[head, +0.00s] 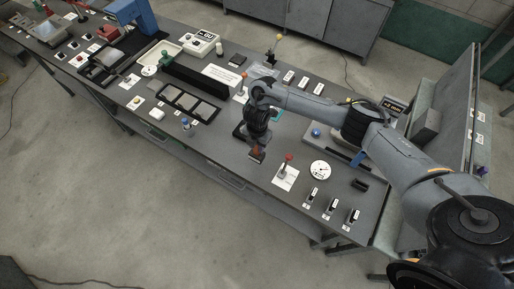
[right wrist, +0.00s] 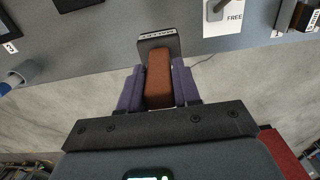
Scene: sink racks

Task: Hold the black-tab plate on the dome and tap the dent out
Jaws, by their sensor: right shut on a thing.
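My right gripper (head: 257,145) reaches down over the middle of the bench. In the right wrist view its two purple fingers (right wrist: 158,88) are shut on a brown block-like handle (right wrist: 159,78). A dark piece lettered like "MALLET" (right wrist: 158,42) is at the handle's far end; whether it is joined to it or a rest is unclear. The brown piece also shows in the head view (head: 257,154) near the bench's front edge. Several grey plates (head: 188,102) lie in a black frame; a black tab cannot be made out. I cannot pick out the dome. My left gripper is out of view.
A white card with a red-topped post (head: 286,172) and a round white dial (head: 320,170) stand right of the gripper. Small black numbered stands (head: 333,206) line the right front. A long black block (head: 195,80) lies behind the plates. The floor in front is clear.

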